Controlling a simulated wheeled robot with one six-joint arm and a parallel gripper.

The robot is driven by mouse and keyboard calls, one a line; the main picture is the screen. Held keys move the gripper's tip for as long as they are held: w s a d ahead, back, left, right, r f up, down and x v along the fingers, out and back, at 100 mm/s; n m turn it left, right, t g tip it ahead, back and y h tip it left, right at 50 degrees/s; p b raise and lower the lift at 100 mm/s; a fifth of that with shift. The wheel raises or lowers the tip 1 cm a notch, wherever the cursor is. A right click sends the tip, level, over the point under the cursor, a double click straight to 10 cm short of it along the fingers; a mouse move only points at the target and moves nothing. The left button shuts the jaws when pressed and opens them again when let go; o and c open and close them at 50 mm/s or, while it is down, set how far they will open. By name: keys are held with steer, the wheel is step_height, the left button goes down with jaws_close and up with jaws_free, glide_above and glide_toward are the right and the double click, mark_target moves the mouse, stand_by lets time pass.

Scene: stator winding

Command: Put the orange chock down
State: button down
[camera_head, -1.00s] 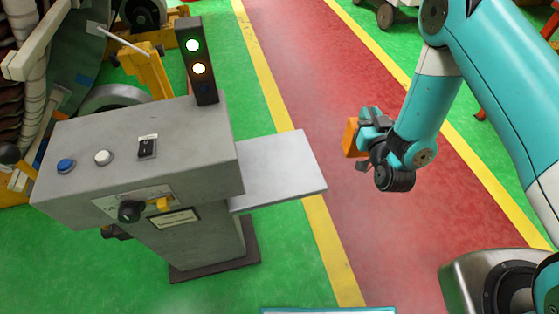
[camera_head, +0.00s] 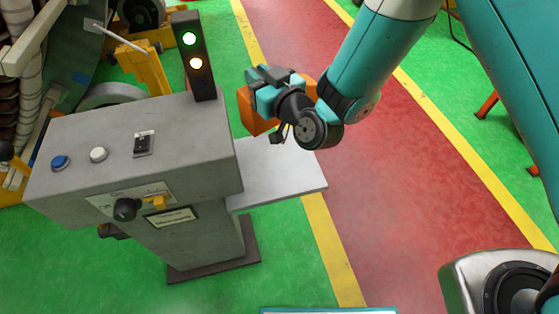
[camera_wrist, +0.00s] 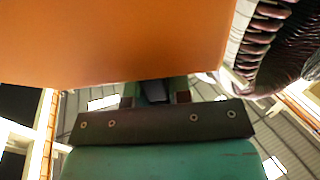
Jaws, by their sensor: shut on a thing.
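The orange chock (camera_head: 252,112) is held in my gripper (camera_head: 263,95), which is shut on it. In the head view both are above the back part of a grey side shelf (camera_head: 285,175) on a control console. The chock is in the air, apart from the shelf as far as I can tell. My gripper hides part of the chock. In the wrist view the chock (camera_wrist: 120,40) fills the top left, close to the camera, and the fingertips are hidden behind it.
The console (camera_head: 130,160) carries a blue button, a white button, a switch, a black knob and a light tower (camera_head: 195,58) with green and amber lit, just left of my gripper. The front of the shelf is bare. Red and green floor lies around.

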steer(key=shift+s+a, duration=0.1)
steer(key=shift+a, duration=0.15)
step_height(320, 180, down, 20)
steer(key=b, duration=1)
steer(key=shift+r, duration=0.2)
steer(key=shift+f, duration=0.2)
steer(key=c, duration=1)
jaws_free()
steer(key=shift+c, duration=0.2)
steer(key=shift+r, duration=0.1)
